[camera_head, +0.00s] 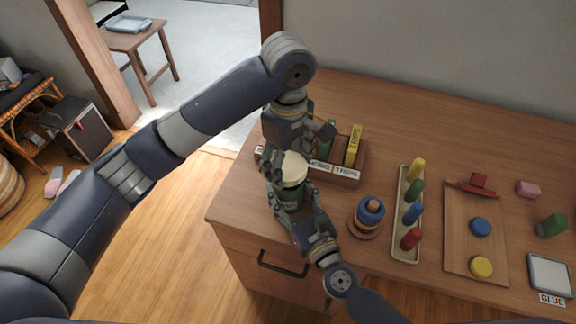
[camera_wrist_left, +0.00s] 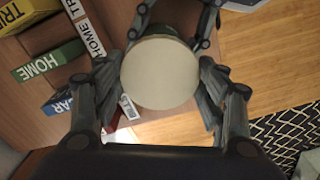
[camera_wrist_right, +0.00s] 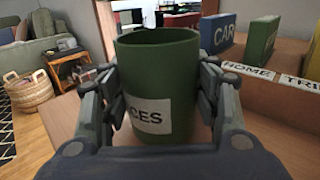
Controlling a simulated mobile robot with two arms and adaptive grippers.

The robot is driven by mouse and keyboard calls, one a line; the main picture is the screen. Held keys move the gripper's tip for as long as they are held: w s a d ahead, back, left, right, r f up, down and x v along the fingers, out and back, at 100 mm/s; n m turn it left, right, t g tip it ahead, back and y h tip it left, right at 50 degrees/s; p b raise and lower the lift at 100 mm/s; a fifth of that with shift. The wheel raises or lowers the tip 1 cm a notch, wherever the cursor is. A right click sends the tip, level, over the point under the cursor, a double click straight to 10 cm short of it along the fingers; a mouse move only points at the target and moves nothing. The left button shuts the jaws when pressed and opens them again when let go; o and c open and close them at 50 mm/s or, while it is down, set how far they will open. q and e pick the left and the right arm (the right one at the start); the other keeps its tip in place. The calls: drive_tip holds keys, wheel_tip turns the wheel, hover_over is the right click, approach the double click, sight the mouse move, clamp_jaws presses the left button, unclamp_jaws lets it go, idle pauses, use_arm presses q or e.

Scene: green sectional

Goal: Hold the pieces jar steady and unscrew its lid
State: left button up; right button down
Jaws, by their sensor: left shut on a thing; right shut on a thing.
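The pieces jar (camera_wrist_right: 158,75) is a green cylinder with a white label reading "CES" in the right wrist view. It stands upright, and its open rim shows there with no lid on it. My right gripper (camera_head: 292,198) is shut around the jar's sides, one finger on each side. The round cream lid (camera_wrist_left: 160,73) is between the fingers of my left gripper (camera_wrist_left: 160,88), which is shut on it. In the head view the lid (camera_head: 292,166) is held above the jar, partly covered by my left gripper. The jar's inside is dark.
A wooden rack (camera_head: 338,175) with labelled slots and upright cards stands just behind the jar. A ring stacker (camera_head: 367,217) and a peg tray (camera_head: 408,249) are to its right. A board (camera_head: 455,257) with coloured shapes lies further right. The desk's left edge is close.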

drive_tip(key=shift+c, duration=2.4)
unclamp_jaws()
drive_tip(key=shift+s, duration=0.1)
